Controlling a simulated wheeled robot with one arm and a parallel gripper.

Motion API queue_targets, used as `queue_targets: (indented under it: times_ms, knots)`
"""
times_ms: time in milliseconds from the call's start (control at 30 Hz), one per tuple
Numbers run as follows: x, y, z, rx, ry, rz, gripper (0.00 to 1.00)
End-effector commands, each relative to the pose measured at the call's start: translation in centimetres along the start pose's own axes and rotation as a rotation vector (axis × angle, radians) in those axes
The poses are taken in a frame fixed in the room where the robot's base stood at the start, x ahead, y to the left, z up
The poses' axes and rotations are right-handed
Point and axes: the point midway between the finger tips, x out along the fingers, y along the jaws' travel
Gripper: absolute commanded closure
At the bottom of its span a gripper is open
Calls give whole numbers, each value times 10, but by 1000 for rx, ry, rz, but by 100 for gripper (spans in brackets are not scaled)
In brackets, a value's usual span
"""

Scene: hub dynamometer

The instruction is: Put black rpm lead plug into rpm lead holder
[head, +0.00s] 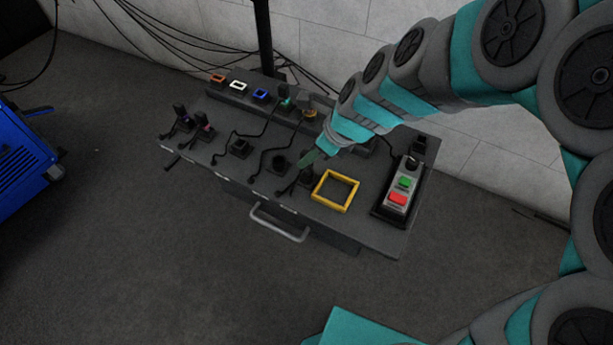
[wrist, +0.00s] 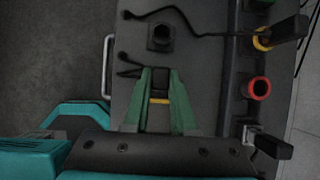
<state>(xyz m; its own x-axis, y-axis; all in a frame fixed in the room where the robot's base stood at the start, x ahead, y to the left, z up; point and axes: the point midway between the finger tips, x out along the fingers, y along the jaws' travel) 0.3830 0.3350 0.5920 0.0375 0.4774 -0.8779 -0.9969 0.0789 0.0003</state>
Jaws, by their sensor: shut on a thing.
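My gripper (head: 308,160) reaches down over the bench panel from the right. In the wrist view its green fingers (wrist: 160,75) are shut on a dark piece, which looks like the black plug (wrist: 160,84); little of it shows between the fingers. In the head view the black plug (head: 306,178) is just below the fingertips, low over the panel, with a short dark lead to its left. I cannot tell whether it touches the panel. A black square holder (head: 278,163) stands just left of the gripper and shows in the wrist view (wrist: 160,38); no label tells whether it is the rpm lead holder.
A yellow square frame (head: 335,191) lies right of the gripper. A button box (head: 398,188) with green and red buttons stands at the right edge. Another black holder (head: 240,147) and upright plugs (head: 204,128) stand left. Coloured sockets (head: 238,86) line the back. Cables cross the panel.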

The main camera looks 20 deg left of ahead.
Motion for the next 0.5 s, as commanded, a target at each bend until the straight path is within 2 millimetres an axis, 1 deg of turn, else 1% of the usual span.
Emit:
queue_targets:
  times_ms: [500]
  knots:
    - [13,0,-7,1,1,2,100]
